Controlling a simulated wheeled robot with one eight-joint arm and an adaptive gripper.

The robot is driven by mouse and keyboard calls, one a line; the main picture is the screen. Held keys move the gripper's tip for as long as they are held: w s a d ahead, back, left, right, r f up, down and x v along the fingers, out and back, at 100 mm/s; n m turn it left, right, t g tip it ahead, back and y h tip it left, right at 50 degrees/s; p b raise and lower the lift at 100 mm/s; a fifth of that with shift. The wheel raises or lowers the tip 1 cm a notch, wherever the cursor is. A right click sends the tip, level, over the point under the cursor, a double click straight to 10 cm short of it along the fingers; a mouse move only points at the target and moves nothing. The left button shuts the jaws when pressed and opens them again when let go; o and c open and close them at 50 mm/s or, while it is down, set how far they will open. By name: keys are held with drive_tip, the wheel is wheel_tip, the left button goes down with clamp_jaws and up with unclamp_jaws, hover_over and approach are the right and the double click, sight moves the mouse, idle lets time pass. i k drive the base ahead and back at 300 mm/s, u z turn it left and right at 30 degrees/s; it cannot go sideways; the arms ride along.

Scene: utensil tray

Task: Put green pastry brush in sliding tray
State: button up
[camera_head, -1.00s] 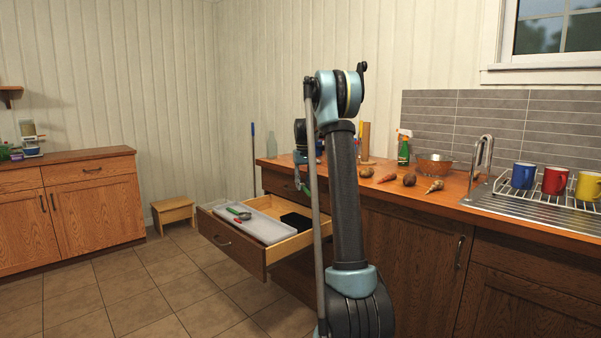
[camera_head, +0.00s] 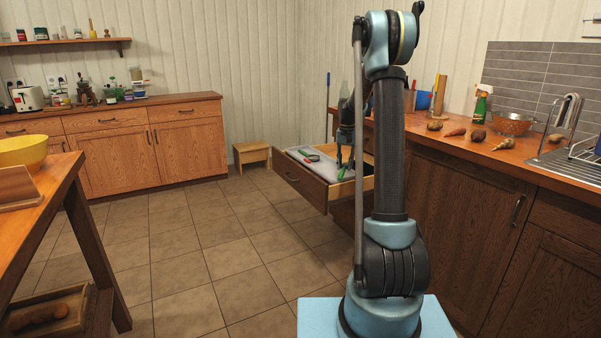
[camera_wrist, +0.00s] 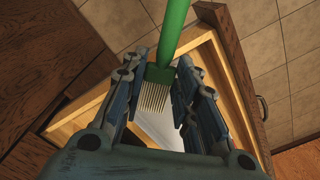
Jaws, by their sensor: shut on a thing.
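The green pastry brush (camera_wrist: 170,42) is between the fingers of my gripper (camera_wrist: 157,78) in the wrist view. Its handle points up the picture and its pale bristles hang down between the fingers. In the head view my gripper (camera_head: 345,160) points down over the open drawer, with the green of the brush (camera_head: 344,172) just below it. The pale grey sliding tray (camera_head: 326,171) lies in the drawer, and part of it (camera_wrist: 160,130) shows under the brush in the wrist view. I cannot tell whether the brush touches the tray.
The wooden drawer (camera_head: 308,190) is pulled out from the counter. A red and green utensil (camera_head: 311,156) lies in the tray. Vegetables, a spray bottle (camera_head: 481,103) and a colander (camera_head: 511,123) stand on the counter.

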sight(336, 170)
drive_tip(key=u, duration=0.4)
drive_tip(key=k, duration=0.9)
drive_tip(key=u, duration=0.5)
drive_tip(key=i, duration=1.2)
drive_tip(key=z, duration=0.75)
drive_tip(key=i, duration=0.95)
drive_tip(key=z, duration=0.4)
